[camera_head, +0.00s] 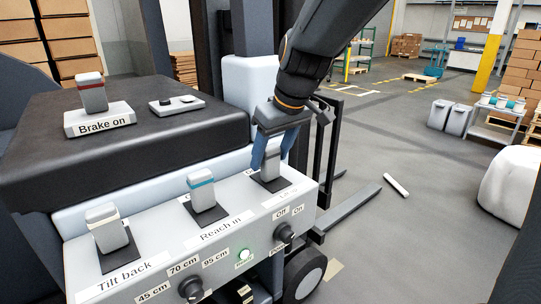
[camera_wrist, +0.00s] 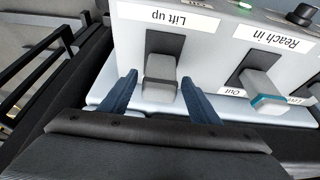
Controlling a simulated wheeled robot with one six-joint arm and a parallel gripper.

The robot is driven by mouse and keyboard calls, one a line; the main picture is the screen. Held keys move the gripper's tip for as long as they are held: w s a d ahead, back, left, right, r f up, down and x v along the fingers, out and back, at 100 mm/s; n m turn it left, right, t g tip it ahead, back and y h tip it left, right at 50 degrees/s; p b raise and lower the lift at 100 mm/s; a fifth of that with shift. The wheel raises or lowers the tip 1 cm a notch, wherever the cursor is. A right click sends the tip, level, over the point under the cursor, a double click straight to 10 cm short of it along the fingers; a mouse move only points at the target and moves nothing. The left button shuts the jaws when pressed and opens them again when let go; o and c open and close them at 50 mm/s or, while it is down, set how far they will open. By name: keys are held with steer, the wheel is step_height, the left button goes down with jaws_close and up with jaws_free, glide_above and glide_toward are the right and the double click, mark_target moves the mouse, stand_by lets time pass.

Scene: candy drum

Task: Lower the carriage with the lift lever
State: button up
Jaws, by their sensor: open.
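The lift lever is a grey-white upright handle in a dark slot at the far right of the control panel in the head view (camera_head: 269,168). It also shows in the wrist view (camera_wrist: 162,76), beside an upside-down label reading "Lift up". My gripper (camera_head: 272,150) reaches down over it from above. In the wrist view my gripper (camera_wrist: 159,80) has its two blue fingers apart, one on each side of the lever, with gaps visible. The forks (camera_head: 350,208) extend near the floor at right; the carriage behind my arm is partly hidden.
The reach lever (camera_head: 202,192) with a blue band and the tilt lever (camera_head: 106,228) stand left on the same panel. Two knobs (camera_head: 285,233) (camera_head: 190,287) and a lit green button (camera_head: 243,255) are on its front. A brake lever (camera_head: 92,93) stands on the black top.

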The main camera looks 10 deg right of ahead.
steer(key=b+v, duration=0.1)
steer(key=v, duration=0.6)
steer(key=shift+s+r, duration=0.15)
steer(key=shift+r, duration=0.1)
